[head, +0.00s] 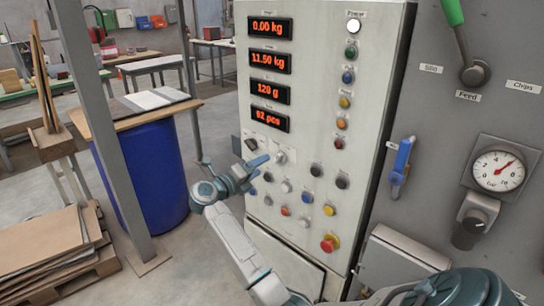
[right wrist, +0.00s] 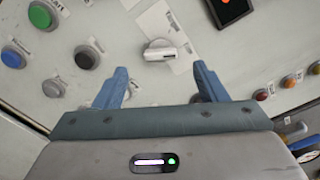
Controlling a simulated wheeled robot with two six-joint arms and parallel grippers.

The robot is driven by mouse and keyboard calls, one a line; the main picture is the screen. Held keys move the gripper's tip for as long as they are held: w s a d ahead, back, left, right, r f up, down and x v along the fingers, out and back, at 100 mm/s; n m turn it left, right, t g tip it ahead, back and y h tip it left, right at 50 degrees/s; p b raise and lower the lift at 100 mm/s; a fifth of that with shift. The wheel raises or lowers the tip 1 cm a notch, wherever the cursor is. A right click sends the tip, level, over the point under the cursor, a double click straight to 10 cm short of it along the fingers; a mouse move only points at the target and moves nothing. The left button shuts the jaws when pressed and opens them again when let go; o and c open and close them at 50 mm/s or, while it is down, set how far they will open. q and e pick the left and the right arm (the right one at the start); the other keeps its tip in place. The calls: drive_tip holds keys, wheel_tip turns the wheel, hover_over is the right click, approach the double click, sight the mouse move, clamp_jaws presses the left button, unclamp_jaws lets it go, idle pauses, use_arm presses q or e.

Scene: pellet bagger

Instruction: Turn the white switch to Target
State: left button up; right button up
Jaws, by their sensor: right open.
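The white switch (head: 281,156) is a small rotary knob on the grey control panel (head: 330,200), below the red displays. In the right wrist view the white switch (right wrist: 160,49) lies ahead of my gripper, roughly centred between the fingers, its bar pointing across the picture. Pale labels (right wrist: 185,22) surround it; their words are too small to read. My right gripper (head: 258,173) is open and empty, just left of and below the switch in the head view. Its two blue fingers (right wrist: 161,82) are apart and do not touch the knob. My left gripper is not in view.
Several coloured push buttons (head: 316,170) surround the switch, with a dark knob (head: 251,144) to its left. A red emergency button (head: 329,243) sits lower down. A blue-handled valve (head: 401,160) is right of the panel. A blue barrel (head: 150,170) stands to the left.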

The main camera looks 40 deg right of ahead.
sight(279, 158)
drive_tip(key=d+p, duration=0.2)
drive_tip(key=d, duration=0.4)
drive_tip(key=shift+w+d, duration=0.25)
drive_tip(key=shift+d, duration=0.1)
drive_tip(key=c, duration=1)
